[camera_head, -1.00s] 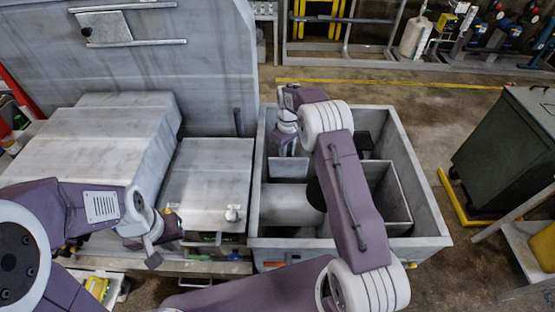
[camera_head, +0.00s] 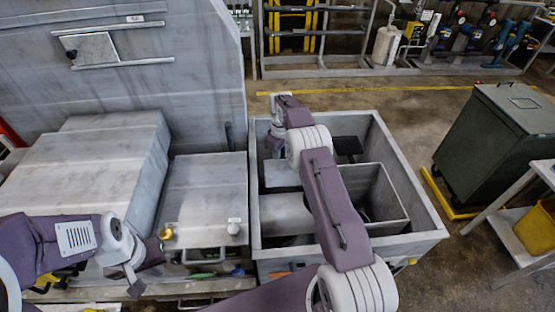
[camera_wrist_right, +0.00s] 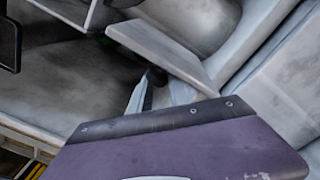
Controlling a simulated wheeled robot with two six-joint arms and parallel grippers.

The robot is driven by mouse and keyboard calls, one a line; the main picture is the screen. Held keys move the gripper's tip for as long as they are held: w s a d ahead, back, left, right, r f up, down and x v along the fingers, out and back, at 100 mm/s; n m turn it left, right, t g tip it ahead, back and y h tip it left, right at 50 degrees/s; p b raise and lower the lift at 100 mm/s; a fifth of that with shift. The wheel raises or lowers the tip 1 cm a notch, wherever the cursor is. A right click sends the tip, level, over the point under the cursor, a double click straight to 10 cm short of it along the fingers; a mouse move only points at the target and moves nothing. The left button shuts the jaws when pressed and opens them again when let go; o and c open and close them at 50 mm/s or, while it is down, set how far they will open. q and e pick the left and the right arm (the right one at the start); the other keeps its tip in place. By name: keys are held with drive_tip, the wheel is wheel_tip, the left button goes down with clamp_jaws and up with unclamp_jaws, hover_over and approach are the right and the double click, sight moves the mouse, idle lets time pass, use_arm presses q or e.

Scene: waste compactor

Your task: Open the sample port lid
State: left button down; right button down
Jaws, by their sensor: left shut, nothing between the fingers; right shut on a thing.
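A grey rectangular flap (camera_head: 282,174) is in the open-topped grey bin (camera_head: 432,222), under my right wrist; it appears to be the sample port lid. In the right wrist view a pale grey plate (camera_wrist_right: 165,52), likely the same flap, lies just beyond the fingertips. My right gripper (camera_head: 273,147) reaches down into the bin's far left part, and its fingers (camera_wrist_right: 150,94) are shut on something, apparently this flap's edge. The exact contact is hidden. My left gripper (camera_head: 135,287) is shut and empty, in front of the machine at lower left.
A grey cover (camera_head: 205,185) with a yellow knob stands left of the bin, and a tall grey panel (camera_head: 150,90) rises behind. A dark wheeled bin (camera_head: 500,140) and a table with a yellow tub (camera_head: 536,228) are at right.

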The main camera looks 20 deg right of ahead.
use_arm(q)
drive_tip(key=shift+f, duration=0.15)
use_arm(e)
drive_tip(key=shift+d+f, duration=0.35)
drive_tip(key=c, duration=1.1)
unclamp_jaws()
drive_tip(key=shift+w+d, duration=0.1)
drive_tip(key=shift+d, duration=0.05)
drive_tip(key=shift+c, duration=0.2)
drive_tip(key=shift+o, duration=0.2)
drive_tip(key=shift+w+d+f, duration=0.45)
drive_tip(key=shift+w, duration=0.15)
use_arm(q)
drive_tip(key=shift+w+d, duration=0.5)
use_arm(e)
drive_tip(key=shift+s+a+r, duration=0.15)
drive_tip(key=shift+a+r, duration=0.15)
use_arm(q)
drive_tip(key=shift+w+d, duration=0.1)
